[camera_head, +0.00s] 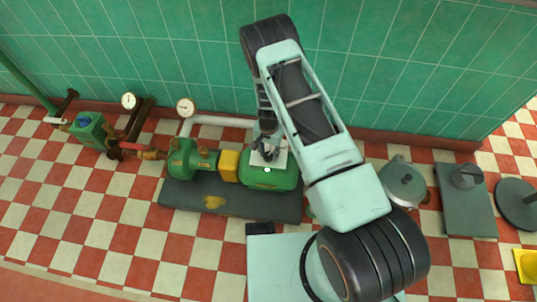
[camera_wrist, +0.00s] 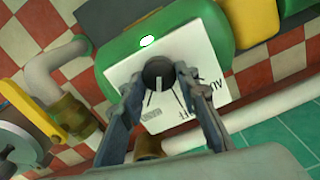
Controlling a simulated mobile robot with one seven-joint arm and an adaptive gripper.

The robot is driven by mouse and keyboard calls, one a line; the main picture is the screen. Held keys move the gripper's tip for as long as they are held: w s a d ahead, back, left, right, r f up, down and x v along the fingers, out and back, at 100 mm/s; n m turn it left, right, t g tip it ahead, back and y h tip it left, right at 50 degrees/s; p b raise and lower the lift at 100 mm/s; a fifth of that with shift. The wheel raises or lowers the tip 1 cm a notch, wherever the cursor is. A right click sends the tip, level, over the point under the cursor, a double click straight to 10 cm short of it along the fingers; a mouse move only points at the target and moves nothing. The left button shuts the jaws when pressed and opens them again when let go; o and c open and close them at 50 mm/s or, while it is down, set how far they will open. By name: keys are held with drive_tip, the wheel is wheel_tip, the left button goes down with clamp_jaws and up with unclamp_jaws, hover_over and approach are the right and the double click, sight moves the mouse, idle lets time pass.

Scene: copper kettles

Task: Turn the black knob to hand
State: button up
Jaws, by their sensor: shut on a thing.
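The black knob (camera_wrist: 158,72) sits on a white label plate (camera_wrist: 203,62) on top of a green machine housing (camera_wrist: 130,30). A pale pointer line on the knob runs toward the bottom of the wrist view. Dark lettering on the plate is partly covered by a finger, and I cannot read it fully. My gripper (camera_wrist: 158,85) has one finger on each side of the knob and is shut on it. In the head view, my gripper (camera_head: 267,148) is over the white plate (camera_head: 258,160) on the green housing (camera_head: 270,180); the knob is hidden there.
The housing stands on a dark base (camera_head: 215,200) with a yellow coupling (camera_head: 229,165) and a green pump (camera_head: 182,158). A gauge (camera_head: 185,107) and a pale pipe (camera_head: 215,120) stand behind. A green tiled wall (camera_head: 170,50) is close behind. A grey-green lidded vessel (camera_head: 402,182) is at right.

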sight(269, 154)
drive_tip(key=shift+m+b, duration=0.55)
drive_tip(key=shift+m, duration=0.95)
drive_tip(key=o, duration=1.2)
drive_tip(key=shift+c, duration=0.2)
wheel_tip(269, 154, up, 12)
